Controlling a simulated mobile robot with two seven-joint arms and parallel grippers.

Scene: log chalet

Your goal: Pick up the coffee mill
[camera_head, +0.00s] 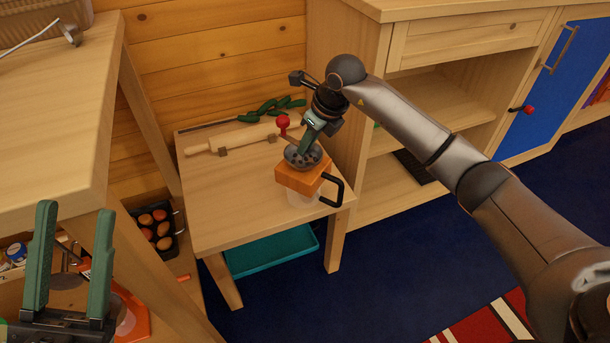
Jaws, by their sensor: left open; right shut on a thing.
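The coffee mill (300,178) stands on the small wooden table, near its right front edge. It has an orange body, a dark dome on top, a crank with a red knob (283,122), a black side handle and a pale, clear lower part. My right gripper (308,145) reaches down from above and is shut on the coffee mill at its top. Its fingers partly hide the dome and the crank. My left gripper (76,213) is open and empty at the lower left, well apart from the mill, with its green fingers pointing up.
Behind the mill, a rolling pin (232,139) and several green cucumbers (262,109) lie on the small table (225,205). A teal tray (270,252) sits below it. A higher wooden table (60,100) stands left, and an open-shelved cabinet (440,80) right. Blue floor is free in front.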

